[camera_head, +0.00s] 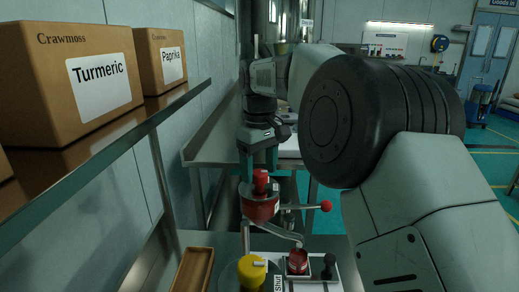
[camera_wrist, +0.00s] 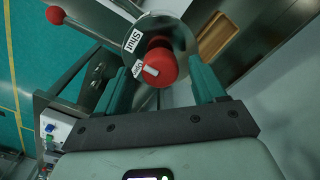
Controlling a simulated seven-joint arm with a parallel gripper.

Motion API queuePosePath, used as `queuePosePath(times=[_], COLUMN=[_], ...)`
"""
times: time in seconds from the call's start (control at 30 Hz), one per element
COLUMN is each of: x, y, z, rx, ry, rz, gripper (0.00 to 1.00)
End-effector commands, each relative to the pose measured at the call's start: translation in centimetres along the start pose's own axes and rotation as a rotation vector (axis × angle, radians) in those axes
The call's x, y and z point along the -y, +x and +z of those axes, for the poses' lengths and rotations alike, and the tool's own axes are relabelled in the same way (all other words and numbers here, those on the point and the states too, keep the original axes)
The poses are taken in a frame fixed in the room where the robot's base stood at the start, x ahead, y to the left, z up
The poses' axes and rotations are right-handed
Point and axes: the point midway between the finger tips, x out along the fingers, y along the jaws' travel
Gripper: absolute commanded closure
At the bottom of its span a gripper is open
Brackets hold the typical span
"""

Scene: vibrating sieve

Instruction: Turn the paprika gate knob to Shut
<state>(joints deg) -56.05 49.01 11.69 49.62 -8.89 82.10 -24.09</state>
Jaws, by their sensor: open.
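The red gate knob (camera_head: 261,180) sits on top of a red hopper (camera_head: 261,208). No paprika label shows on it. In the wrist view the knob (camera_wrist: 162,66) has a white pointer mark, which lies beside the Open label (camera_wrist: 138,68). The Shut label (camera_wrist: 133,41) is further up on the round plate (camera_wrist: 180,38). My gripper (camera_head: 259,170) points down over the knob, its teal fingers open. In the wrist view the gripper (camera_wrist: 160,74) has a finger on each side of the knob. I cannot tell whether either finger touches it.
A lever with a red ball (camera_head: 326,206) sticks out right of the hopper. A yellow knob (camera_head: 251,270) with a Shut label stands in front. A red-filled cup (camera_head: 297,262) and a wooden tray (camera_head: 193,270) are nearby. Turmeric (camera_head: 98,82) and Paprika (camera_head: 172,64) boxes stand on the left shelf.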

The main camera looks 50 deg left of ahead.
Motion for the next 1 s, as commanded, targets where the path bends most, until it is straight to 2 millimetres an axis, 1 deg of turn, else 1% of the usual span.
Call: queuePosePath(times=[0.17, 0.2, 0.37, 0.63, 1.0], x=[0.0, 0.0, 0.0, -0.1, 0.0], y=[-3.7, -4.7, -7.3, -9.1, -9.7], z=[-0.1, -0.1, -0.1, -0.1, 0.1], rx=[-0.007, -0.008, -0.004, -0.003, -0.001], ry=[0.0, 0.0, 0.001, 0.0, 0.001], rz=[0.003, 0.003, 0.001, 0.002, 0.001], gripper=[0.31, 0.31, 0.31, 0.31, 0.31])
